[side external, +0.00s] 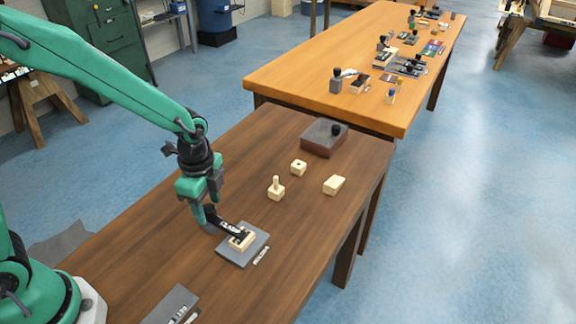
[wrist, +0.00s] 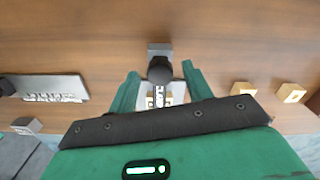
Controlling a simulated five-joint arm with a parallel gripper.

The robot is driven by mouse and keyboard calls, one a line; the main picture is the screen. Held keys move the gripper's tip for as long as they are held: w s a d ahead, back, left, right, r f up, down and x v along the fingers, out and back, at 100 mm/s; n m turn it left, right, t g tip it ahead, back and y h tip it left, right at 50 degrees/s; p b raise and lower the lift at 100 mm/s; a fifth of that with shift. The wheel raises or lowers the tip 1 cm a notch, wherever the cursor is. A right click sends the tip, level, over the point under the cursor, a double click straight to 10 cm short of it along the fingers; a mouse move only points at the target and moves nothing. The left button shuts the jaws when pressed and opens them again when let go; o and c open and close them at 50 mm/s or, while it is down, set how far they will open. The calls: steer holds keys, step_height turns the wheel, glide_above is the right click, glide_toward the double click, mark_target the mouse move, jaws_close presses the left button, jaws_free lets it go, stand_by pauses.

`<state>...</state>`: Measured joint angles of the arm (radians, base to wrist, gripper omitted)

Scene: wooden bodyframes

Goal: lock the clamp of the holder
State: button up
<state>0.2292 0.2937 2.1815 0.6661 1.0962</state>
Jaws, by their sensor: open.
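The holder is a grey plate (side external: 231,254) on the brown table, with a pale wooden block (side external: 244,241) on it. The clamp (side external: 226,224) is a black lever with white lettering, running from over the block up and left toward my gripper (side external: 207,208). In the wrist view, the clamp's round black knob (wrist: 160,70) lies between the two green fingers of my gripper (wrist: 160,78), with clear gaps on both sides. My gripper is open. My own gripper body hides most of the holder in the wrist view.
A dark box with a black knob (side external: 323,138) sits at the table's far end. A grey labelled plate (side external: 172,305) lies nearer.

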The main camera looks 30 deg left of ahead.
steer(key=shift+r, duration=0.1)
steer(key=shift+r, duration=3.8)
steer(key=shift+r, duration=0.1)
steer(key=shift+s+a+r, duration=0.1)
steer(key=shift+a+r, duration=0.1)
steer(key=shift+r, duration=0.05)
steer(key=s+a+r+n+t, duration=0.5)
steer(key=s+a+r+n, duration=0.2)
steer(key=s+r+n, duration=0.3)
steer(key=s+n, duration=0.1)
steer(key=n, duration=0.2)
steer(key=shift+r, duration=0.2)
steer(key=shift+o, duration=0.4)
steer(key=shift+s+a+r+n+t, duration=0.15)
steer(key=shift+s+a+n+t, duration=0.2)
steer(key=shift+s+n, duration=0.55)
